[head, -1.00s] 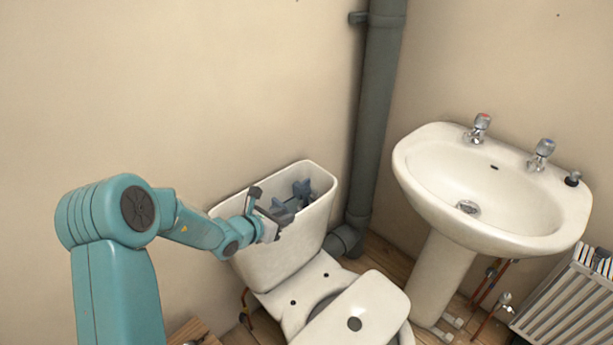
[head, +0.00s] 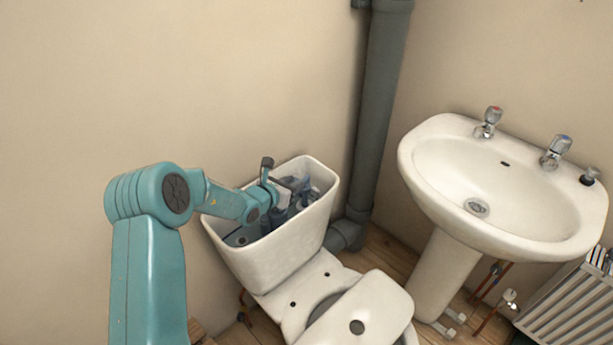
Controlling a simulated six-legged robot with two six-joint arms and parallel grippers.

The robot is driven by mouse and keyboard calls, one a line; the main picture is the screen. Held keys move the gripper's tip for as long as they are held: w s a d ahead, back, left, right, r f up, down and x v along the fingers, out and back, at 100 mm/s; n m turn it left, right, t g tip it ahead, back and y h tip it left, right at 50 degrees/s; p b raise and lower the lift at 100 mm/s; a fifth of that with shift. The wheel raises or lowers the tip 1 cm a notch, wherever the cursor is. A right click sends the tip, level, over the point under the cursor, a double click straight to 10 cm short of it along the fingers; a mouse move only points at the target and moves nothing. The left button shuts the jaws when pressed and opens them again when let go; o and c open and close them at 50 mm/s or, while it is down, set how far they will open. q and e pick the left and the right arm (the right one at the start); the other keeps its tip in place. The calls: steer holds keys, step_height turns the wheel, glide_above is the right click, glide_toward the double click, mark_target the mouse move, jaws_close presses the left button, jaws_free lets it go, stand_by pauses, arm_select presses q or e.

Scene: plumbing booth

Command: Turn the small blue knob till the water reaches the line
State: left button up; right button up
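The open toilet cistern (head: 272,258) stands against the wall, its lid off. Blue-grey fittings (head: 303,190) show inside it. I cannot pick out the small blue knob, the water line or the water level; the gripper and the cistern's walls hide much of the inside. My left gripper (head: 284,188) is over the cistern's opening, close to the fittings. One finger stands up at its back, but its tips are too small and overlapped to tell whether they are open, shut or touching anything. My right gripper is not in view.
The toilet seat lid (head: 362,312) is below the cistern. A grey soil pipe (head: 377,110) rises just right of the cistern. A white basin (head: 500,195) with two taps stands to the right, and a radiator (head: 572,300) is at the lower right edge.

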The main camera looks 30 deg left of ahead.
mark_target(308, 182)
arm_select(q)
steer(key=x, duration=0.8)
steer(key=shift+w, duration=0.1)
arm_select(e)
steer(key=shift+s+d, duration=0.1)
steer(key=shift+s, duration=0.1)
arm_select(q)
steer(key=shift+c, duration=0.3)
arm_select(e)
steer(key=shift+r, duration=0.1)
